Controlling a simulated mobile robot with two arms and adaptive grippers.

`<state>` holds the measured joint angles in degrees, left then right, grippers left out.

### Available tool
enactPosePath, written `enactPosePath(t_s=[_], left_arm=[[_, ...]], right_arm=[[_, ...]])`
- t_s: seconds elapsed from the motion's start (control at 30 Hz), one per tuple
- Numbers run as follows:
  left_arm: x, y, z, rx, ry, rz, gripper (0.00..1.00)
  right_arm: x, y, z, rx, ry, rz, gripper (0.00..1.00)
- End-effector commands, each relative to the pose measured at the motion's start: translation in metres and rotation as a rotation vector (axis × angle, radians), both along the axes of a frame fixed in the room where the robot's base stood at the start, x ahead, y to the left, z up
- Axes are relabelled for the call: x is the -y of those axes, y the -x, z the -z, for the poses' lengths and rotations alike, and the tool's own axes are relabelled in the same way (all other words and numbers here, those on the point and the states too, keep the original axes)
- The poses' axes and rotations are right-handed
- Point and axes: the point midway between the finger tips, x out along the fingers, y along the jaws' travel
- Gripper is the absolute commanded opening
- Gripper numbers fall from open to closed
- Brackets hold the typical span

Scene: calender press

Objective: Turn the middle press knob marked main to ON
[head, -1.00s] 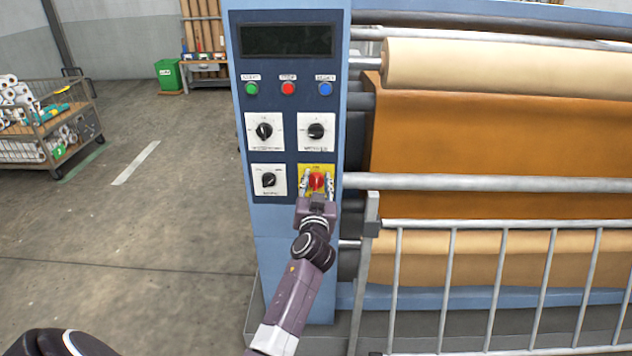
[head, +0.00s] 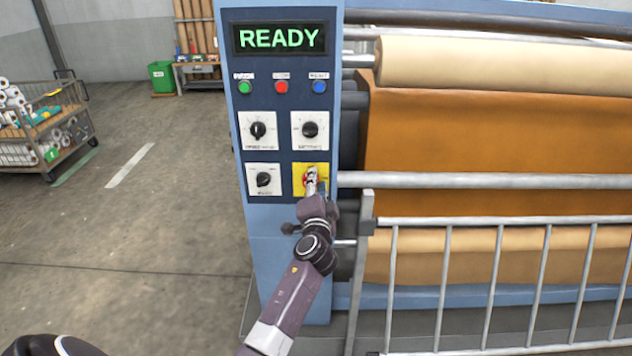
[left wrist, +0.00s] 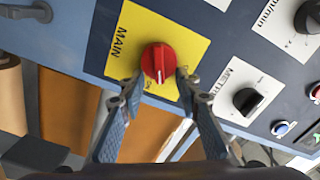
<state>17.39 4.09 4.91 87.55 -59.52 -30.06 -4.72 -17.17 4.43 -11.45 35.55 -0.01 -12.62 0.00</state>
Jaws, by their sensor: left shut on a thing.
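The red main knob (head: 305,178) sits on a yellow plate (head: 321,168) at the panel's lower right. In the left wrist view, the knob (left wrist: 158,63) has a pale line, and the plate (left wrist: 193,52) reads MAIN, with small lettering partly hidden below the knob. My left gripper (head: 312,176) is at the knob and covers much of it in the head view. In the left wrist view, the fingers of my left gripper (left wrist: 158,84) are at either side of the knob, shut on it. The panel display (head: 279,39) reads READY in green. My right gripper is not in view.
Black knobs sit on white plates, one left of the main knob (head: 263,179) and two above. Green, red and blue buttons (head: 281,87) are higher up. A metal rail fence (head: 470,224) stands close right of my arm.

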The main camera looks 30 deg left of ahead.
Motion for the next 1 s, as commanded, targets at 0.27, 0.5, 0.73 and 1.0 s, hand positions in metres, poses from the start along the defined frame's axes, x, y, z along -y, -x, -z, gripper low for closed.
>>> enactPosePath(t_s=[0.27, 0.5, 0.73, 1.0], left_arm=[[0.0017, -0.0007, 0.0057, -0.127, -0.202, 0.001, 0.06], [0.0020, -0.0009, 0.0089, -0.204, -0.327, 0.000, 0.06], [0.0020, -0.0009, 0.0109, -0.244, -0.391, 0.000, 0.06], [0.0021, -0.0008, 0.0118, -0.256, -0.412, 0.000, 0.06]], right_arm=[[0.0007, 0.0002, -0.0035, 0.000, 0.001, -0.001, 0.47], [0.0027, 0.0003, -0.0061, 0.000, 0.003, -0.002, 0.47], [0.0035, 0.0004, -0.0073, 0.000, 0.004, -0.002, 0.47], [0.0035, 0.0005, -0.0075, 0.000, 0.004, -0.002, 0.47]])
